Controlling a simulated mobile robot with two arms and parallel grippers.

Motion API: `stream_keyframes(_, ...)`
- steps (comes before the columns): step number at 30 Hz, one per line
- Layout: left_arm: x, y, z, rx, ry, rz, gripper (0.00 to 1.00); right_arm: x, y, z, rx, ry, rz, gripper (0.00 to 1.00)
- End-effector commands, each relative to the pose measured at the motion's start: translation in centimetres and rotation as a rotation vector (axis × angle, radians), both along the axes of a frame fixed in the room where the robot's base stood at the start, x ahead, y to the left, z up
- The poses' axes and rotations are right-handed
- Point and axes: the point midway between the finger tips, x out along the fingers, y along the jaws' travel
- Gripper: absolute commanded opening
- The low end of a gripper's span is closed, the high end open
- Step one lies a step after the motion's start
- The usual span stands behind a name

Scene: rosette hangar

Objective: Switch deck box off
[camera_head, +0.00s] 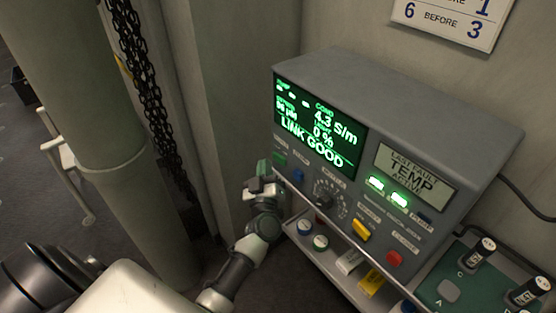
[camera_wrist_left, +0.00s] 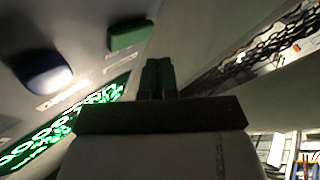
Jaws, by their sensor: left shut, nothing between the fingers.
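The deck box (camera_head: 430,110) is a grey console with a sloped front. Its green display (camera_head: 318,125) is lit and reads LINK GOOD, and a paler screen (camera_head: 414,177) reads LAST FAULT TEMP ACTIVE. Below them are a green button (camera_head: 279,158), a blue button (camera_head: 298,175), a dark knob (camera_head: 325,194), a yellow button (camera_head: 361,230) and a red button (camera_head: 394,259). My left gripper (camera_head: 262,172) is shut and empty, just left of the green button. In the left wrist view its fingertips (camera_wrist_left: 158,72) are near the green button (camera_wrist_left: 130,33); contact is unclear. My right gripper is out of view.
A shelf below the box holds capped items (camera_head: 320,242). A green tray (camera_head: 452,288) with black cylinders (camera_head: 482,252) stands at lower right. A thick column (camera_head: 105,120) and a hanging chain (camera_head: 150,90) are on the left. A cable (camera_head: 525,200) leaves the box's right side.

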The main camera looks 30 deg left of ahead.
Motion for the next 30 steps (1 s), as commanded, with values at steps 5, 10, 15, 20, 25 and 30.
stream_keyframes(5,0.98,-0.24,0.01,0.001,0.000,0.000,0.00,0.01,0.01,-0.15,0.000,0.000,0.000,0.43)
stream_keyframes(10,1.15,-0.30,0.04,0.001,0.000,0.000,0.00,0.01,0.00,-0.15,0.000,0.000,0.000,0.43)
stream_keyframes(15,1.14,-0.29,0.04,0.001,0.000,0.000,0.00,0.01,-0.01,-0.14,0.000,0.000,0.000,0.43)
stream_keyframes(20,1.13,-0.30,0.04,0.001,0.000,0.000,0.00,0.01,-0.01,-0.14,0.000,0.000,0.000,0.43)
stream_keyframes(25,1.11,-0.29,0.04,0.001,0.000,0.000,0.00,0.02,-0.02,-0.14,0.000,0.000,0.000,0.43)
stream_keyframes(30,1.11,-0.29,0.04,0.001,0.000,0.000,0.00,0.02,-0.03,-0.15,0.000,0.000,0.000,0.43)
